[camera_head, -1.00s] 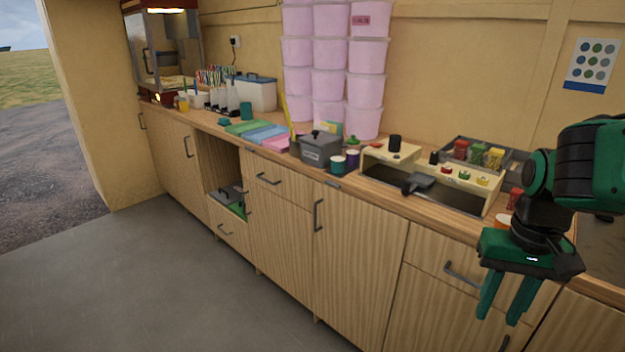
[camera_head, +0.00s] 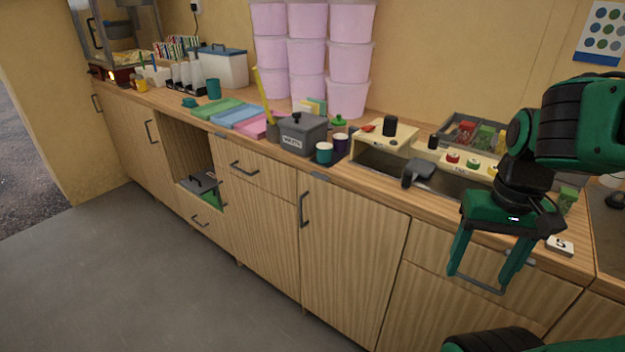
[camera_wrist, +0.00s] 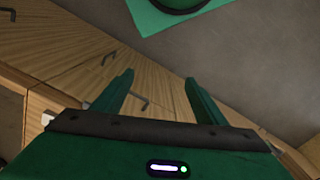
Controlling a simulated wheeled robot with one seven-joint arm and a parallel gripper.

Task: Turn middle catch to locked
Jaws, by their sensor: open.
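My gripper (camera_head: 482,283) hangs open and empty at the right of the head view, in front of the counter's right-hand drawers. In the wrist view its two fingers (camera_wrist: 160,88) are apart with nothing between them. No part is clearly recognisable as the middle catch. Small grey pieces show at the counter's front edge, one above the tall cupboard door (camera_head: 322,177) and one beside my gripper (camera_head: 520,257). They are too small to tell whether they are catches or how they are set. My arm hides part of the counter at the right.
The wooden counter (camera_head: 400,200) carries a grey waste box (camera_head: 302,135), a teal cup (camera_head: 324,153), a cream-coloured station with a dark handled scoop (camera_head: 418,172), and a card marked 5 (camera_head: 560,245). Handles project from the cupboard fronts. The grey floor (camera_head: 150,270) in front is clear.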

